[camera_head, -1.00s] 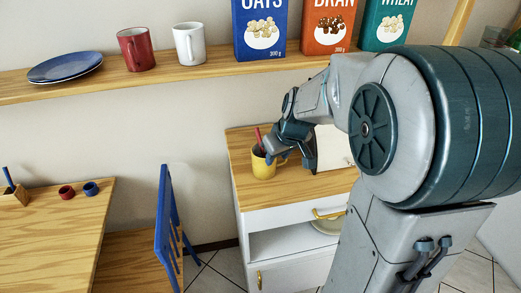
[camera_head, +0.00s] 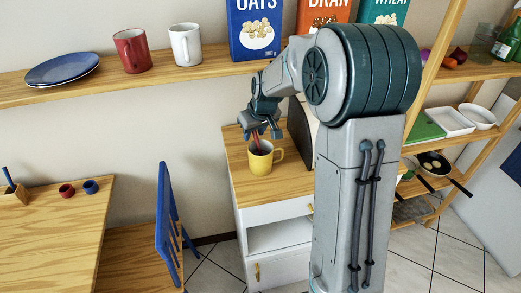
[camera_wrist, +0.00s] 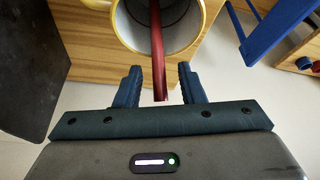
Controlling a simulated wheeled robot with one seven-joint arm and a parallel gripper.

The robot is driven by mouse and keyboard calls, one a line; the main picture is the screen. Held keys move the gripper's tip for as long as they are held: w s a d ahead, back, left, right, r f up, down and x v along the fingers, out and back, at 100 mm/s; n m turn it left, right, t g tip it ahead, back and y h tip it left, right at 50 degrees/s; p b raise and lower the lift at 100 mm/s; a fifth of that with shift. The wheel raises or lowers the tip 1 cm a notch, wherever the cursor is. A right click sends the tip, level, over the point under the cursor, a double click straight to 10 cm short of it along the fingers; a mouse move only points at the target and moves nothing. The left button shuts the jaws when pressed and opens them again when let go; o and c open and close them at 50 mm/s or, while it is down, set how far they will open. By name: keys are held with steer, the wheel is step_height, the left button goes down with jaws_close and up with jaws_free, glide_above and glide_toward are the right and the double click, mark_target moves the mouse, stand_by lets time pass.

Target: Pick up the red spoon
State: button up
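The red spoon (camera_wrist: 157,40) stands in the yellow mug (camera_head: 261,163), its handle sticking up past the rim. The mug (camera_wrist: 178,45) is on the wooden top of a white cabinet. My gripper (camera_head: 264,134) is above the mug, pointing down. In the wrist view my gripper (camera_wrist: 160,72) is open, and the handle end lies between its two fingers with a gap on both sides. In the head view the gripper hides most of the handle, and the mug hides the spoon's lower end.
A dark upright board (camera_head: 299,125) stands right of the mug, close to my arm. A wall shelf (camera_head: 200,73) with mugs, plates and cereal boxes runs above. A blue chair (camera_head: 165,225) and a table (camera_head: 60,225) are at left. The cabinet top's front left is bare.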

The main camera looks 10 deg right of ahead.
steer(key=shift+f, duration=0.35)
jaws_close()
